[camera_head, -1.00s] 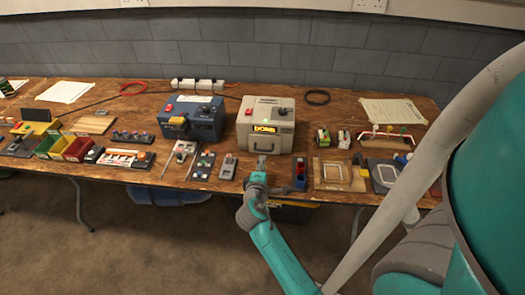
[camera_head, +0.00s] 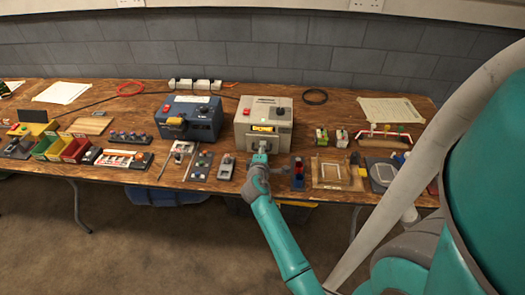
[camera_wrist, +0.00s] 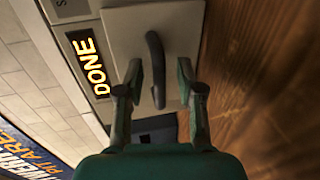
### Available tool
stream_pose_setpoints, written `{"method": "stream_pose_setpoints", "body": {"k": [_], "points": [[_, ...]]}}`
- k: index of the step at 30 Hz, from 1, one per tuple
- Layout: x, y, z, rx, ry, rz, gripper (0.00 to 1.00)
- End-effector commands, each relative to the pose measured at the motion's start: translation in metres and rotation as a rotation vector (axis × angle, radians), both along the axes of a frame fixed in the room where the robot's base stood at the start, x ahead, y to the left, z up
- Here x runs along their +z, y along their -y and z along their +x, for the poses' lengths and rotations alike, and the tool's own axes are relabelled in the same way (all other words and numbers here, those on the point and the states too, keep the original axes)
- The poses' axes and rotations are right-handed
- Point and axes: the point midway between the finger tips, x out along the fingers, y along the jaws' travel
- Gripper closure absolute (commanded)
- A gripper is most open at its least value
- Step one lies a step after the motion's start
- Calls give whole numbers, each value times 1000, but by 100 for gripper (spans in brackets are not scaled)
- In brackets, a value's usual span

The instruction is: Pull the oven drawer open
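The oven is a light grey box (camera_head: 282,115) with a red button on top and a yellow-lit display on its front. In the wrist view the display (camera_wrist: 92,66) reads "DONE". The drawer is a pale front panel (camera_wrist: 185,25) with a dark curved bar handle (camera_wrist: 155,55). It looks closed. My gripper (camera_head: 262,153) is at the lower front of the oven. In the wrist view my gripper (camera_wrist: 159,68) is open, with one finger on each side of the handle and visible gaps. In the head view my gripper hides the handle.
A blue box (camera_head: 188,118) stands left of the oven. A grey switch device (camera_head: 226,172) and a dark block with red and blue parts (camera_head: 298,174) lie near the front edge of the wooden table (camera_head: 335,100). Small connectors (camera_head: 331,137) stand to the oven's right.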

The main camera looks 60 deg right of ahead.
Motion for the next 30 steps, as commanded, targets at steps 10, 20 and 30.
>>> {"method": "stream_pose_setpoints", "body": {"k": [10, 20, 30], "points": [[0, 0, 0, 0, 0, 0, 100], [-2, -27, -9, 3, -2, 1, 100], [-2, -105, -40, 8, -4, 3, 100]]}}
